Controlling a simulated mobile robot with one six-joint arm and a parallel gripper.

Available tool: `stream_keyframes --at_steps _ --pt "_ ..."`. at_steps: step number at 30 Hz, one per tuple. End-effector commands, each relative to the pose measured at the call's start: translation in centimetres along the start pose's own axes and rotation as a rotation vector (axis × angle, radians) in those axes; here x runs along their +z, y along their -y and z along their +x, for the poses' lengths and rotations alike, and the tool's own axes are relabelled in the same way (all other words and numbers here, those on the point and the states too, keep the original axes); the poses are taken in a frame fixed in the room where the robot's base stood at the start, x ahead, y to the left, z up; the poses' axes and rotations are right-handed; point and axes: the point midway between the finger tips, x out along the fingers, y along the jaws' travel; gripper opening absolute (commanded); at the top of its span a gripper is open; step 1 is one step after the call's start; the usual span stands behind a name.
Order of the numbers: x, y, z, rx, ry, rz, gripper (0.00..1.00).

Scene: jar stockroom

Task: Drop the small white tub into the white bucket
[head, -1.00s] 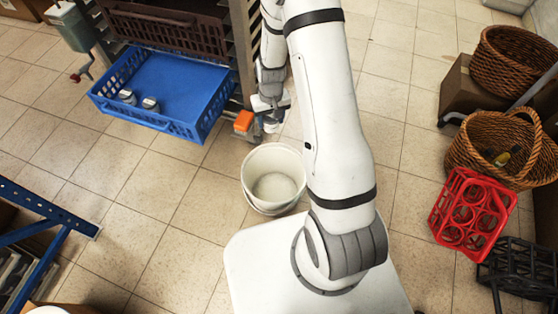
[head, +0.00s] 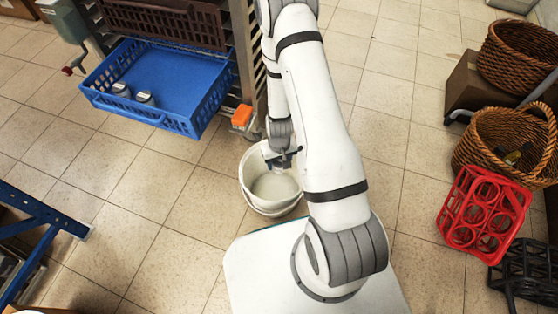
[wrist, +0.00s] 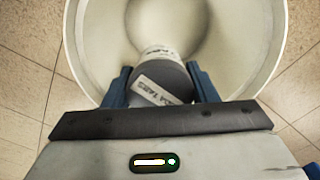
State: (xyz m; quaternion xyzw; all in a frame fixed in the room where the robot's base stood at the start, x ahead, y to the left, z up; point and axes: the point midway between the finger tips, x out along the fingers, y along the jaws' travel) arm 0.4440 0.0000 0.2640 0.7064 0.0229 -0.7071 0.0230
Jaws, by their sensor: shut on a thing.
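The white bucket (head: 246,178) stands open on the tiled floor, just in front of my base, and holds nothing that I can see. My gripper (head: 284,160) is over the bucket's far right part in the head view. In the wrist view my gripper (wrist: 160,84) is shut on the small white tub (wrist: 158,54), which has a grey end and a label strip. The tub shows against the bucket's inside, between the two blue fingers. Its height relative to the rim is hard to tell. In the head view the tub is not clearly visible.
A blue crate (head: 188,122) with two small jars (head: 146,98) sits on a rack at the upper left. An orange block (head: 242,116) is beside it. Wicker baskets (head: 490,157) and a red bottle carrier (head: 474,240) stand at the right. Floor left of the bucket is clear.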

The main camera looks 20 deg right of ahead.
Motion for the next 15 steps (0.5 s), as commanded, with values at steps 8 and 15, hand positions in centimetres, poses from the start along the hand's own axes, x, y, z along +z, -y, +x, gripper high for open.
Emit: stream_keyframes --at_steps 8,15 --pt "-0.04 -0.03 1.58 0.000 -0.001 0.001 0.24" --pt "-0.03 -0.05 1.48 0.000 0.000 0.001 0.58"
